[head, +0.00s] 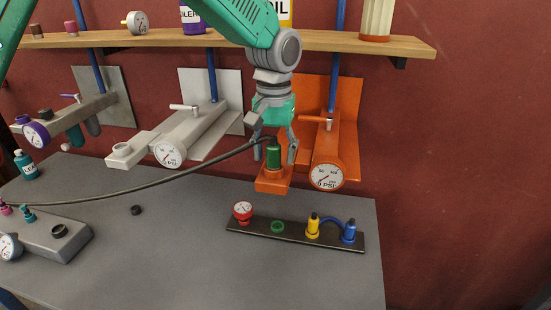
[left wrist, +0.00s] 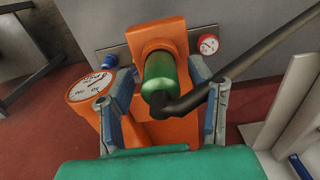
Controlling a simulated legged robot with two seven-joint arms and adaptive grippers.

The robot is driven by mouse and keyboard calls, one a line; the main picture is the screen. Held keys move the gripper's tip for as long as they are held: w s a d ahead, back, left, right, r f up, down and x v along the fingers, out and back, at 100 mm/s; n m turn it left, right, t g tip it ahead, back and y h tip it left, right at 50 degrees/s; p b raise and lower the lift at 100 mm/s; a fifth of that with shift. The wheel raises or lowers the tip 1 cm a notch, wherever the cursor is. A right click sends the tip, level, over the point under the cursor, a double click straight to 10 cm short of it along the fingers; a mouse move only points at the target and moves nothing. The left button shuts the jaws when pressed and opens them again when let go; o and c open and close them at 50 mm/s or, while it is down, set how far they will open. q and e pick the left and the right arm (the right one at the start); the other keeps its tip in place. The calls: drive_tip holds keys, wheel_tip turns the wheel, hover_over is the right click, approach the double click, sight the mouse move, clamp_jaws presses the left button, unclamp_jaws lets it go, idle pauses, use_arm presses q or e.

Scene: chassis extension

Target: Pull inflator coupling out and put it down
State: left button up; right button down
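The green inflator coupling (head: 273,154) stands upright in the front block of the orange chassis part (head: 272,183). A dark hose runs from its top to the left. My left gripper (head: 275,160) points down from above, with one finger on each side of the coupling. In the left wrist view the coupling (left wrist: 160,78) lies between the spread fingers of the gripper (left wrist: 162,82), with small gaps at its sides. Both fingers look apart from it, so the gripper is open. My right gripper is not in view.
A black strip (head: 262,232) on the grey table (head: 190,250) holds a red gauge (head: 243,211), a green ring (head: 277,227), and yellow (head: 313,226) and blue (head: 349,231) fittings. White (head: 185,138) and grey (head: 75,115) chassis parts stand left. A wooden shelf (head: 340,40) runs above.

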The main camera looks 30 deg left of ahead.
sight(274, 144)
use_arm(q)
clamp_jaws()
drive_tip(key=shift+w+r, duration=0.1)
drive_tip(key=shift+r, duration=0.5)
drive_tip(key=shift+r+p, duration=0.45)
drive_tip(key=shift+r, duration=1.95)
